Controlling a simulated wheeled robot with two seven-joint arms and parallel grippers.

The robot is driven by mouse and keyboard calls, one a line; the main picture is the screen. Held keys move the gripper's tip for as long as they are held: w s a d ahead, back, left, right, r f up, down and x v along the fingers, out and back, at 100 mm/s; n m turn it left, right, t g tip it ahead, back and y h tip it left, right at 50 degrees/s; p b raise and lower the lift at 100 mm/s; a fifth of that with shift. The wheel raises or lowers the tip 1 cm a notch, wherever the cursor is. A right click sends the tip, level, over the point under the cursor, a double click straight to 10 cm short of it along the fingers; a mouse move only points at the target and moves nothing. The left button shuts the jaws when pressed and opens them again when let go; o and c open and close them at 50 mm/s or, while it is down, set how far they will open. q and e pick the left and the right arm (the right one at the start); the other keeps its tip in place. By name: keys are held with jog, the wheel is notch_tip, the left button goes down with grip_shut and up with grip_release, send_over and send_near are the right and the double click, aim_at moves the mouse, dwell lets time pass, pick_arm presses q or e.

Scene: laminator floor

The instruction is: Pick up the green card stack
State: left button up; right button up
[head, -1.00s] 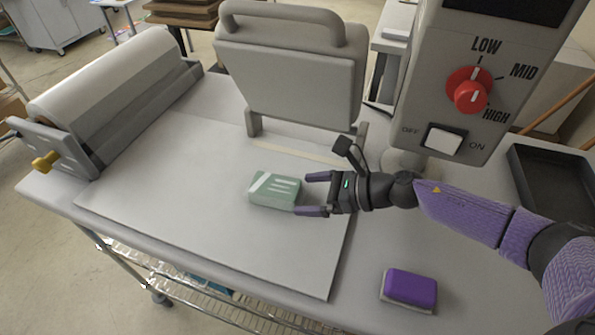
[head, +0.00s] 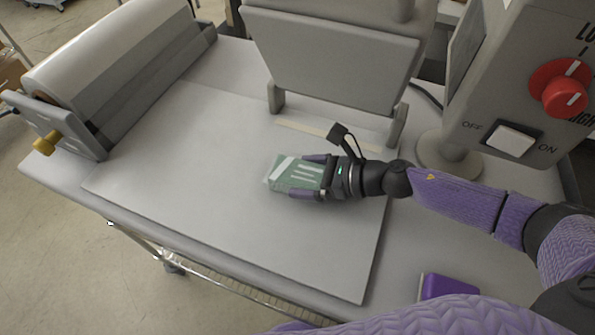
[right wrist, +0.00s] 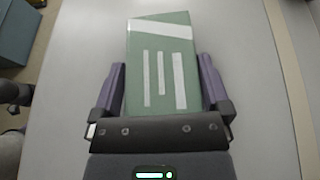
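The green card stack (head: 290,173), green with white stripes, lies flat at the grey board's right half. My right gripper (head: 306,176) comes from the right with one finger along each long side of it. In the right wrist view the stack (right wrist: 160,70) fills the space between the two purple fingers (right wrist: 161,85), which appear to press its sides. Its near end is hidden by the gripper body. I cannot tell whether it is clear of the board. My left gripper is not in view.
The grey board (head: 230,225) is otherwise bare. A large roll (head: 120,50) stands at the left, a grey upright panel (head: 335,70) behind. A control box with a red knob (head: 562,90) is at the right. A purple block (head: 447,287) lies at front right, partly hidden by my arm.

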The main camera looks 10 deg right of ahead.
jog(key=shift+s+d, duration=0.25)
jog(key=shift+s, duration=0.05)
jog(key=shift+c, duration=1.2)
jog(key=shift+w+a, duration=0.15)
jog(key=shift+w, duration=0.05)
jog(key=c, duration=0.5)
jog(key=shift+c, duration=1.3)
